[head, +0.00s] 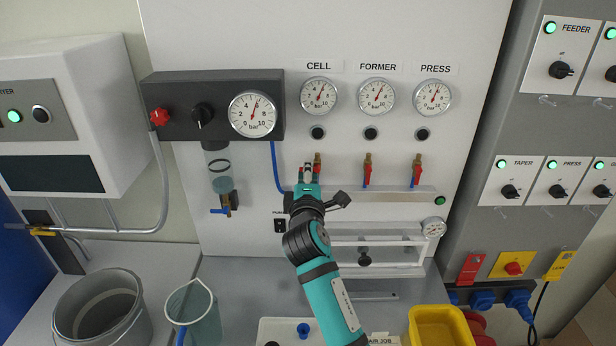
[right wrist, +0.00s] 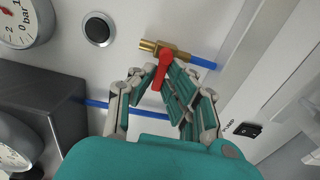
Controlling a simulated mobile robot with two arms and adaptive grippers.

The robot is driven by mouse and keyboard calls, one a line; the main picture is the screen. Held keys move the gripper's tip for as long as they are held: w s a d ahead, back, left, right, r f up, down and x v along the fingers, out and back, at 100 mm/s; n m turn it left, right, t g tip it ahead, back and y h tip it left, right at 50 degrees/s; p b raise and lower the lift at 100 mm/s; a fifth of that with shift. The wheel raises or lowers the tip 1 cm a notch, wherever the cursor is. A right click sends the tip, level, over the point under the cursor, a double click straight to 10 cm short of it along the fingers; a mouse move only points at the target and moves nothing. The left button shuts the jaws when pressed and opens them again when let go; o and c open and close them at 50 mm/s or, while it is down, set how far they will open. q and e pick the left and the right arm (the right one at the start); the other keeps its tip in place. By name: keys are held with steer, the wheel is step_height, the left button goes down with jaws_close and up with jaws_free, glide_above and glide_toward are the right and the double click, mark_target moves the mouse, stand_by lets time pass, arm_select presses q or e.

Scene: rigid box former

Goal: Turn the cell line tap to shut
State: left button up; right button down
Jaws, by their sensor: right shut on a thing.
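The cell line tap is the brass valve (head: 317,157) below the CELL gauge (head: 319,96). It also shows in the right wrist view (right wrist: 176,52), joined to a blue tube. Its red lever (right wrist: 164,66) stands across the brass body, pointing left in the head view. My right gripper (head: 308,172) is at the tap, its arm coming up from below. In the right wrist view my right gripper (right wrist: 162,80) has its fingers closed around the lever's outer part. The fingers hide some of the lever. My left gripper is not in view.
The FORMER tap (head: 367,172) and PRESS tap (head: 416,172) stand to the right, red levers hanging down. A dark regulator box (head: 214,134) is at the left. A rail (head: 400,195) runs below the taps. A jug (head: 194,314) and yellow bin (head: 440,328) stand lower down.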

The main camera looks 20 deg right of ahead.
stand_by(0.4)
steer(key=c, duration=1.4)
jaws_free()
